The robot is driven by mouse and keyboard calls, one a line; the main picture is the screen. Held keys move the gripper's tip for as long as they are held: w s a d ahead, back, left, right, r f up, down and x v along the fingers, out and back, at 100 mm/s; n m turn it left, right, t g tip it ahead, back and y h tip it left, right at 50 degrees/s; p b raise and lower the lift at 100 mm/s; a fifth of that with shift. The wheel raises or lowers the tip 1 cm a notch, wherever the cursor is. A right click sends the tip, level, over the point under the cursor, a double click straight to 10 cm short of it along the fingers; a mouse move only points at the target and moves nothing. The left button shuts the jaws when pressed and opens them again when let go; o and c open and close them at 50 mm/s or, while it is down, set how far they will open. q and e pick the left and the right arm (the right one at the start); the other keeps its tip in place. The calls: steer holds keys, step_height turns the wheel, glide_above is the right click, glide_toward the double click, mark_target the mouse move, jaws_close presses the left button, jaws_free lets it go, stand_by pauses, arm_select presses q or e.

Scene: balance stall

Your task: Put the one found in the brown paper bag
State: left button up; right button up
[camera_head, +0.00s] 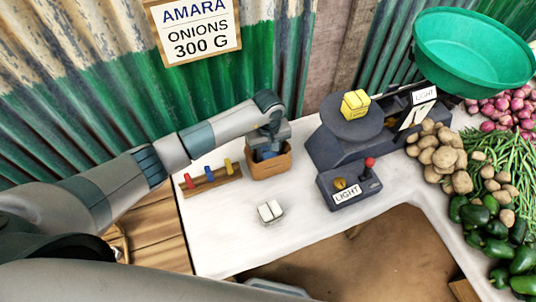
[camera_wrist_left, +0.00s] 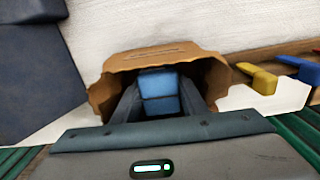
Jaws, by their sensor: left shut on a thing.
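The brown paper bag (camera_head: 272,170) stands open on the white counter, behind the white parcel. My left gripper (camera_wrist_left: 158,92) reaches down into its mouth and is shut on a blue parcel (camera_wrist_left: 158,84), which sits between the fingers inside the bag's opening. The bag also shows in the left wrist view (camera_wrist_left: 105,92), its rim around the fingers. How far the parcel is from the bag's bottom is hidden. A yellow parcel (camera_head: 355,103) rests on the round scale pan, and a white parcel (camera_head: 270,211) stands on the counter. My right gripper is not in view.
The dark scale (camera_head: 340,148) and a control box (camera_head: 345,188) with a red-knobbed lever stand right of the bag. A wooden rack (camera_head: 212,183) with red, blue and yellow pegs is left of it. Vegetables and a green bowl (camera_head: 470,52) fill the right. The front counter is mostly clear.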

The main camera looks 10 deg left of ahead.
arm_select(q)
steer(key=shift+f, duration=0.3)
steer(key=shift+f, duration=0.2)
steer(key=o, duration=1.3)
steer(key=shift+r, duration=0.15)
